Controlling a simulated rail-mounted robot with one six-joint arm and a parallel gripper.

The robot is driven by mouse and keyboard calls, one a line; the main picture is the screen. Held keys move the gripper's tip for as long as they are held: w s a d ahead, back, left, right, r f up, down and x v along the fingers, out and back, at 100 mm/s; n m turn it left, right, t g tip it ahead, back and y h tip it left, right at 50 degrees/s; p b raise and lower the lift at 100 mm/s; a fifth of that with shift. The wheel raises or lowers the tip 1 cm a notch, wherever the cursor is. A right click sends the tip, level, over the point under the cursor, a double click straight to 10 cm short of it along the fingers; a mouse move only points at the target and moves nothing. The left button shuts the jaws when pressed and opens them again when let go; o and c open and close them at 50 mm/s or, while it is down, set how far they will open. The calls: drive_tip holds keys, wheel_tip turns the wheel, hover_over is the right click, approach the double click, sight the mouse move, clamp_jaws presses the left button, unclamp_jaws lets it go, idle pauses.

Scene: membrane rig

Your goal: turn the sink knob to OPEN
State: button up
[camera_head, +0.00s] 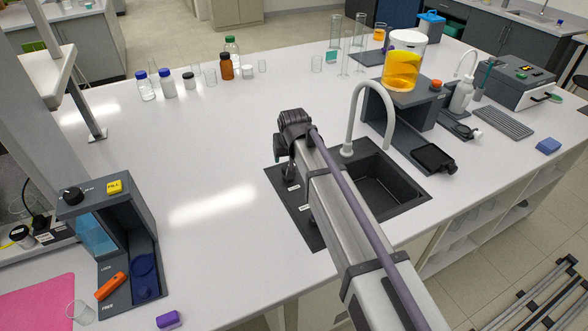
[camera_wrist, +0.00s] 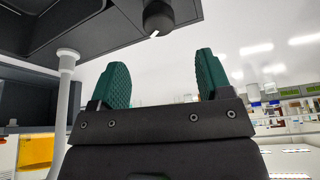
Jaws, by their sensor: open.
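The sink knob (camera_wrist: 157,19) is a dark round knob with a white pointer mark, seen at the top of the wrist view on a dark panel. My gripper (camera_wrist: 161,60) has its two green ribbed fingers apart, with nothing between them. The knob shows beyond the fingertips, between them in the picture and apart from both. In the head view, my arm reaches over the dark sink panel (camera_head: 277,183), which carries small white labels (camera_head: 293,187). The knob and fingertips are mostly hidden there by my wrist, and I cannot read which way the knob is set.
The grey curved faucet (camera_head: 389,118) rises behind the dark sink basin (camera_head: 372,183), right of my arm; it also shows in the wrist view (camera_wrist: 65,95). A grey device with an orange beaker (camera_head: 403,70) stands farther right.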

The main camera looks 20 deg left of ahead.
drive_tip(key=b+x, duration=0.7)
drive_tip(key=x, duration=0.2)
drive_tip(key=shift+f, duration=0.25)
drive_tip(key=shift+r, duration=0.1)
drive_tip(key=c, duration=0.9)
drive_tip(key=n+y, duration=0.1)
drive_tip(key=n, duration=0.2)
drive_tip(key=shift+d+g, duration=0.1)
drive_tip(key=shift+g, duration=0.2)
drive_tip(key=o, duration=0.9)
